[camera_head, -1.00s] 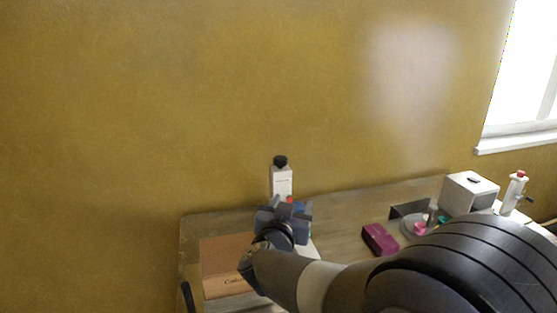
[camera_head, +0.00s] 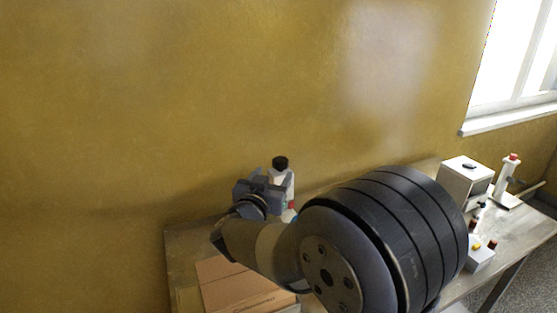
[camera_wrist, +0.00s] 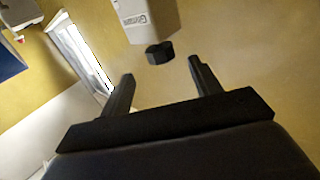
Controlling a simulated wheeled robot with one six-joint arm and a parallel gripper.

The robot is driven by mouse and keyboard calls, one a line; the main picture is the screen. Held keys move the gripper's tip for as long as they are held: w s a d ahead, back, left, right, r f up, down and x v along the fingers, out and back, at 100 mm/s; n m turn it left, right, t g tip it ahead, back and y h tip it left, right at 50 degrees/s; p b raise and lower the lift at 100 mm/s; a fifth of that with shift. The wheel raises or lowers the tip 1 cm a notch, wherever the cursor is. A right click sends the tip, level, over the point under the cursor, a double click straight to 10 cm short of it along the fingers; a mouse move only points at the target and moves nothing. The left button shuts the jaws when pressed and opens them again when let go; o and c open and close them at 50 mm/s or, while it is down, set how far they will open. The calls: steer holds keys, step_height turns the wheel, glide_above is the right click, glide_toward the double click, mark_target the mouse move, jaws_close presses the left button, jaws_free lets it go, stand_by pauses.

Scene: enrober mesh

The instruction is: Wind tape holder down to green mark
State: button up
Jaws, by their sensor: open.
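My gripper (camera_head: 262,187) is open and empty above the left part of the bench, in front of a white bottle with a black cap (camera_head: 281,163). In the wrist view my gripper's two fingers (camera_wrist: 160,82) are apart with nothing between them. A white upright stand (camera_head: 506,176) with a red top stands at the far right of the bench, well away from my gripper. It may be the tape holder's stand, but it is too small to be sure. I cannot make out a green mark. My arm hides the middle of the bench.
The white bottle hangs inverted in the wrist view (camera_wrist: 146,14), beyond the fingertips. A cardboard box (camera_head: 240,285) lies at the bench's left. A white cabinet (camera_head: 465,185) and a grey box with coloured buttons (camera_head: 481,256) stand at the right. The wall is close behind.

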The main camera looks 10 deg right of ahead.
mark_target(279, 167)
steer(key=p+x, duration=0.1)
steer(key=x, duration=0.7)
steer(key=shift+a, duration=0.1)
steer(key=shift+c, duration=0.2)
steer(key=c, duration=0.9)
steer(key=shift+f, duration=0.1)
